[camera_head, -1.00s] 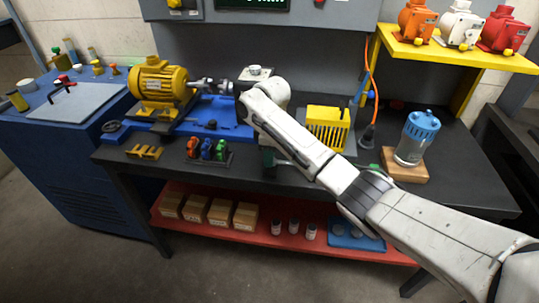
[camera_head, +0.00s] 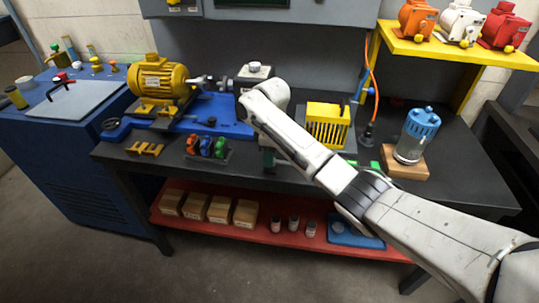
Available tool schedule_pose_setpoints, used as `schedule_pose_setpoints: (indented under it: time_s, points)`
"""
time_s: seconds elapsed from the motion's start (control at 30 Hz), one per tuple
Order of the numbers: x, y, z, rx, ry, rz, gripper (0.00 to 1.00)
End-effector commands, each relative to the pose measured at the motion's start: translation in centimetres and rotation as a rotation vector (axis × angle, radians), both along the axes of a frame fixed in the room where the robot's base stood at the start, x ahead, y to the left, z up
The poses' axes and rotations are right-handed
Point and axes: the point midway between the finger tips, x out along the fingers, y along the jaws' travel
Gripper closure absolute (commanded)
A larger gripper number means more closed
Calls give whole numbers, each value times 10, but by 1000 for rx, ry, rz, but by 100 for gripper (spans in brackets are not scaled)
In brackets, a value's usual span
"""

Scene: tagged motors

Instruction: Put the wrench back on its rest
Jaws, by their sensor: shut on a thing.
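My arm (camera_head: 315,150) reaches in from the lower right across the bench, and its bent far joint (camera_head: 268,94) is near the middle. My gripper is not visible; the arm hides it. I cannot make out the wrench in this view. A low yellow notched holder (camera_head: 145,149) lies at the bench's front left edge with nothing visible in it; I cannot tell whether it is the wrench's rest.
On the bench (camera_head: 458,185), a yellow motor (camera_head: 160,80) sits on a blue plate (camera_head: 190,120). Coloured clamps (camera_head: 206,147), a yellow slotted box (camera_head: 327,124) and a blue-topped canister (camera_head: 417,134) stand around the arm. A yellow shelf (camera_head: 470,55) overhangs at right.

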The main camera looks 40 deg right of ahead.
Motion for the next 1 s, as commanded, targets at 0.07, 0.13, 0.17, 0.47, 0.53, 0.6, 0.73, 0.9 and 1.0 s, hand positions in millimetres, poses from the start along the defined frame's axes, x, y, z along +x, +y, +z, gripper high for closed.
schedule_pose_setpoints:
  time_s: [0.07,0.13,0.17,0.47,0.53,0.6,0.73,0.9,1.0]
  points:
    - [0,0,0,0,0,0,100]
    - [0,0,0,0,0,0,100]
    - [0,0,-1,0,0,0,100]
    - [0,0,-10,1,1,0,100]
    - [0,0,-12,0,0,0,100]
    - [0,0,-12,0,0,0,100]
    - [0,0,-12,0,0,0,100]
    - [0,0,-12,0,0,0,58]
    - [0,0,-12,0,0,0,48]
